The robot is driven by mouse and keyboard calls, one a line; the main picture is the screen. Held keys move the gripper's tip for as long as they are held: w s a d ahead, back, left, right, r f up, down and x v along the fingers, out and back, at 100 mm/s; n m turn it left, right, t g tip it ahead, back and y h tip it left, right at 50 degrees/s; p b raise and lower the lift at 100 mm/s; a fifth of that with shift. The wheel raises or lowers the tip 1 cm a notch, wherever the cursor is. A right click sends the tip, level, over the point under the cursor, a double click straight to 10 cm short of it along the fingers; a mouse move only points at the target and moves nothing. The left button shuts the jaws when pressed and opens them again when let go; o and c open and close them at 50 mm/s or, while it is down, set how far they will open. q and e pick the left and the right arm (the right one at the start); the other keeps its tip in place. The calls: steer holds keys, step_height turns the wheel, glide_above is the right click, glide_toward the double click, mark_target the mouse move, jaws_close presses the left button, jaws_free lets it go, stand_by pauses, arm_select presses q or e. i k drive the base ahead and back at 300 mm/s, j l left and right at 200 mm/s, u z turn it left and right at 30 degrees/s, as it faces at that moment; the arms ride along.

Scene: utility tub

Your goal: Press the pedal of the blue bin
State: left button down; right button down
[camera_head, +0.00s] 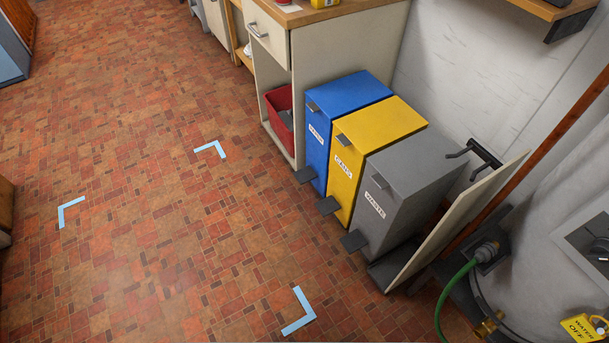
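The blue bin (349,92) stands at the left of a row of three pedal bins, against a cabinet. Its lid is shut and its front carries a white label. Its dark grey pedal (305,175) sticks out at the foot of its front, just above the floor. Neither of my grippers shows in the head view, so nothing is seen touching the bin or its pedal.
A yellow bin (378,125) and a grey bin (405,180) stand right of the blue one, each with a pedal. A red tub (281,110) sits in the open cabinet. Light blue corner marks (211,149) lie on the clear brick-patterned floor. A green hose (450,292) is at right.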

mark_target(304, 174)
steer(key=z, duration=0.35)
steer(key=i+j+z, duration=0.25)
steer(key=j+z, duration=0.15)
steer(key=i+j+z, duration=0.2)
steer(key=j+z, duration=0.25)
steer(key=i+j, duration=0.15)
steer(key=j, duration=0.3)
steer(key=i+j+z, duration=0.1)
steer(key=j, duration=0.3)
steer(key=i+j, duration=0.15)
steer(key=j, duration=0.3)
steer(key=i+j+z, duration=0.1)
steer(key=j, duration=0.35)
